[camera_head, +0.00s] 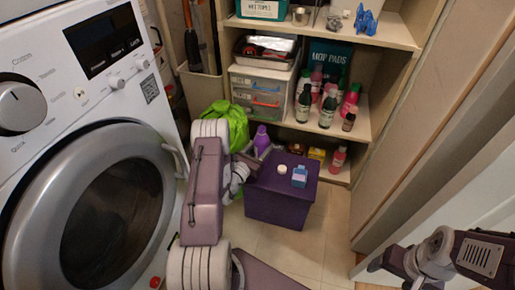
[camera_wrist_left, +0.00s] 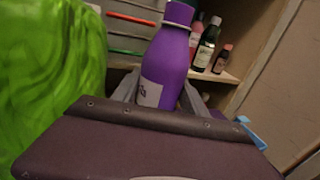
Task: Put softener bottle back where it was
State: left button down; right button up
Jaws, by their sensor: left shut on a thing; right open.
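A purple bottle with a white label, which I take to be the softener bottle, stands upright in my left gripper (camera_head: 259,150); the bottle (camera_head: 262,134) is just behind the purple box in the head view. In the left wrist view the same bottle (camera_wrist_left: 166,68) is between the two grey fingers (camera_wrist_left: 157,92), which are shut on it. Its base is hidden. My right gripper (camera_head: 380,264) is at the lower right, open and apart from the shelves.
A purple box (camera_head: 276,207) stands on the floor, with a white round item (camera_head: 282,169) and a small blue carton (camera_head: 299,177) on top. Shelves (camera_head: 358,124) behind hold several bottles and a drawer unit (camera_head: 258,92). A green bag (camera_head: 228,120) and washing machine (camera_head: 60,100) are left.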

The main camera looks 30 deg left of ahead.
pick_arm(q)
jog(key=shift+d+r, duration=0.15)
jog(key=shift+d, duration=0.05)
jog(key=c, duration=0.6)
grip_release()
